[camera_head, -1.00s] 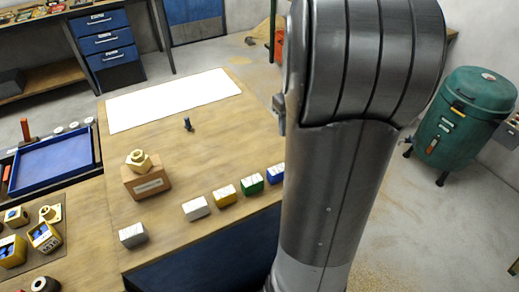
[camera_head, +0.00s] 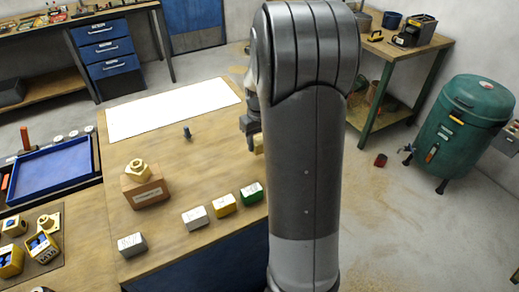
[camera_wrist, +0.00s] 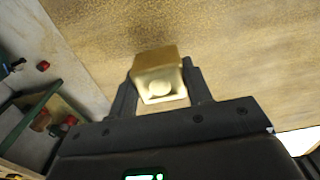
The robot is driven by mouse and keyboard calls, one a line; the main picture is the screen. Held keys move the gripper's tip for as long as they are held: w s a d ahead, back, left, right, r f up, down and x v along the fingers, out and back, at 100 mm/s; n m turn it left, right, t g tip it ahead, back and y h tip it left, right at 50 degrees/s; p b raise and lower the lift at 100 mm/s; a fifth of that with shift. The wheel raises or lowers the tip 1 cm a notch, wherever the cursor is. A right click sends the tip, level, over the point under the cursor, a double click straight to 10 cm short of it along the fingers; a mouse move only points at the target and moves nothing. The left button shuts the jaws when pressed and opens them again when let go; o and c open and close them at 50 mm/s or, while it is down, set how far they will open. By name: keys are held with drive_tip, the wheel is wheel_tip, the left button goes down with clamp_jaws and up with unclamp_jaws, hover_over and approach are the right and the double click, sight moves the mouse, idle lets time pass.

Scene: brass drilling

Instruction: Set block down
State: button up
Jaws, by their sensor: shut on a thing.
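In the head view, the block (camera_head: 259,143) shows as a small yellowish patch beside my arm, below the gripper (camera_head: 249,124), near the table's right side. My arm hides most of it there. I cannot tell whether the block touches the table.
A brass fitting (camera_head: 138,170) sits on a brown block (camera_head: 146,191). A small dark blue peg (camera_head: 187,132) stands near a white sheet (camera_head: 172,108).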

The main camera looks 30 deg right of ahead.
sight(260, 150)
drive_tip(key=shift+f, duration=1.8)
drive_tip(key=o, duration=1.4)
drive_tip(key=shift+f, duration=0.15)
drive_tip(key=shift+o, duration=0.2)
